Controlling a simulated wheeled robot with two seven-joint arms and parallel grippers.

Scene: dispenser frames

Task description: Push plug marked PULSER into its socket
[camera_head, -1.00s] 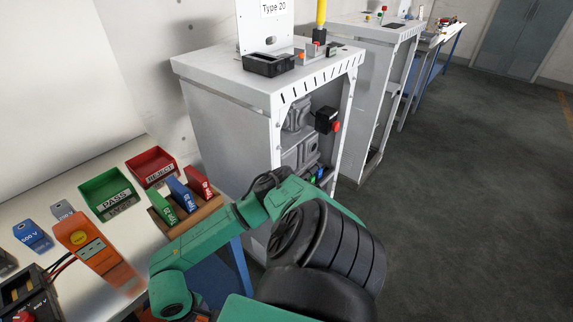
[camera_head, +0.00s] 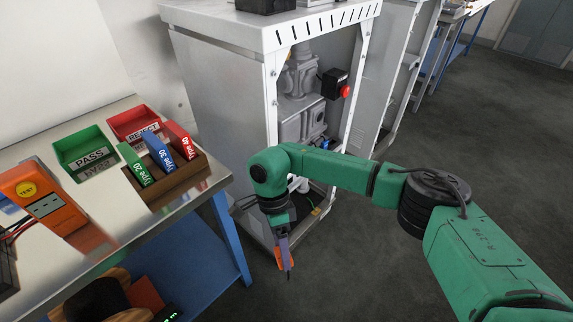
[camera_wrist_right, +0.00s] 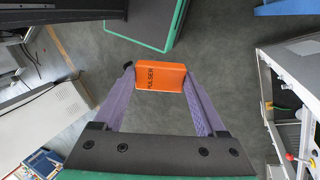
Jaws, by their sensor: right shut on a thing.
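My right gripper (camera_head: 286,262) hangs from the green arm in the head view, pointing down in front of the open dispenser cabinet (camera_head: 217,95). It is shut on the orange plug (camera_head: 280,258). In the right wrist view the plug (camera_wrist_right: 170,76) sits between the two purple fingertips of my right gripper (camera_wrist_right: 158,73), with PULSER printed on its face. The plug is clear of the cabinet, above the floor. Inside the cabinet are grey pump parts (camera_head: 300,118) and a small blue piece (camera_head: 322,143). I cannot make out the plug's socket. My left gripper is not in view.
The bench (camera_head: 115,208) at left holds a green PASS bin (camera_head: 88,147), a red REJECT bin (camera_head: 138,122), a wooden rack (camera_head: 178,186) of Type blocks and an orange tester (camera_head: 42,196). A black box with a red button (camera_head: 336,85) is on the cabinet. The floor (camera_head: 370,270) at right is clear.

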